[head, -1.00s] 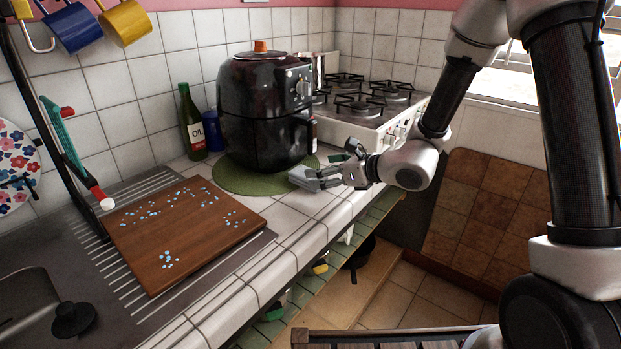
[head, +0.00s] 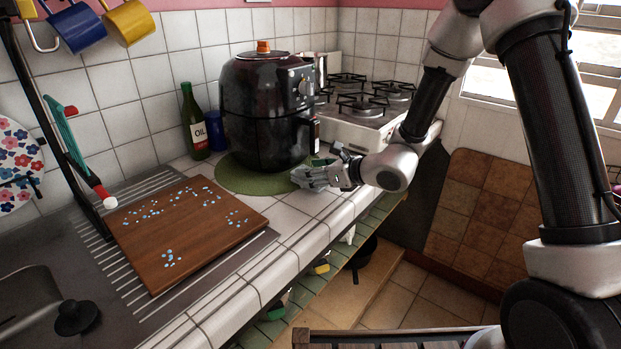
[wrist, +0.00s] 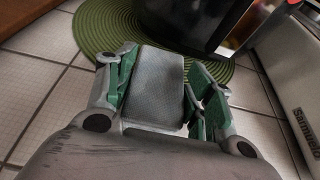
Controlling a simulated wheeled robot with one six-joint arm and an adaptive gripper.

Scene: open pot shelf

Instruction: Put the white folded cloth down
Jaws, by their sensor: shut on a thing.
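The white folded cloth (wrist: 157,85) looks greyish and block-shaped in the wrist view. It lies between the two green-padded fingers of my gripper (wrist: 160,90), which is shut on it. In the head view my gripper (head: 318,175) is low over the tiled counter (head: 285,222), just in front of the black air fryer. The cloth is mostly hidden by the fingers there. I cannot tell whether the cloth touches the counter.
The black air fryer (head: 262,115) stands on a round green mat (head: 232,182), close beyond my gripper. A stove (head: 360,130) is at the back right. A wooden board (head: 190,235) with bluish bits lies left. An oil bottle (head: 194,125) stands by the wall.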

